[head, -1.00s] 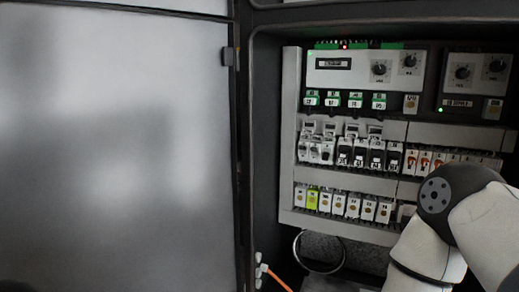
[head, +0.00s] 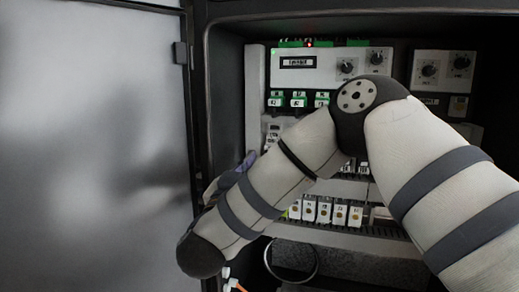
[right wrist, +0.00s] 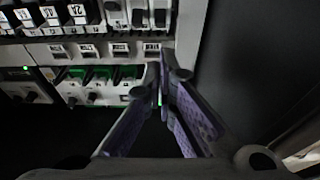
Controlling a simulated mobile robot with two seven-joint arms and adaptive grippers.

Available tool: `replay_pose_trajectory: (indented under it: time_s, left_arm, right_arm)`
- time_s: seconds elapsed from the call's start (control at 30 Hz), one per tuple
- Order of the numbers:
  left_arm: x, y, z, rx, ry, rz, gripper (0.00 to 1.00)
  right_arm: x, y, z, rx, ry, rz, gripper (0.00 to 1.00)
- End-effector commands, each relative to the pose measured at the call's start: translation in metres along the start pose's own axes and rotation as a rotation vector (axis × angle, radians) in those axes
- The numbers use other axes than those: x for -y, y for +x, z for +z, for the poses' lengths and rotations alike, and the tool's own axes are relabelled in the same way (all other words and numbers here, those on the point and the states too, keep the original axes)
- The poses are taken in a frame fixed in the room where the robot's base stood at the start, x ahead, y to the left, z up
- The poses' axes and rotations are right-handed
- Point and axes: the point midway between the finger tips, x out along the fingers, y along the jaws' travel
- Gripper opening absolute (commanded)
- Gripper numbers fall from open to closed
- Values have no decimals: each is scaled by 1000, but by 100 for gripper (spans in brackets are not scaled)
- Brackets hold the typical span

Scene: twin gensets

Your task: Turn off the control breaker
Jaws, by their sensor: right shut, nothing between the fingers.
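My right arm crosses the open cabinet in the head view and hides most of the breaker row. A purple part of my right gripper (head: 248,160) shows past the forearm at the panel's left edge. In the right wrist view the right gripper (right wrist: 162,75) is shut and empty, its fingertips over the panel's edge beside a row of small labelled modules (right wrist: 89,50). Black breakers (right wrist: 88,12) and pale breakers with dark levers (right wrist: 137,14) show at the top of that view. I cannot tell which is the control breaker. My left gripper is out of view.
Green terminals (right wrist: 100,75) lie near the fingers. A grey controller with knobs (head: 320,68) is at the panel's top. A light cabinet door (head: 90,150) stands at left. A row of white modules (head: 325,210) and a cable loop (head: 291,262) are lower down.

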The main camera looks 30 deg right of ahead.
Motion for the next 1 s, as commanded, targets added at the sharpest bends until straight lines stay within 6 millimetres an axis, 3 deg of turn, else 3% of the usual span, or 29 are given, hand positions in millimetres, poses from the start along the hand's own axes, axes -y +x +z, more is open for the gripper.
replay_pose_trajectory:
  time_s: [0.3, 0.5, 1.0]
  left_arm:
    - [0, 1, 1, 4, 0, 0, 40]
    - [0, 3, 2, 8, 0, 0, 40]
    - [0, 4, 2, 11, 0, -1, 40]
  right_arm:
    - [-1, 60, 1, 1, 1, 4, 0]
    - [0, 88, 1, 1, 1, 1, 0]
    - [1, 96, 1, -1, -1, -2, 0]
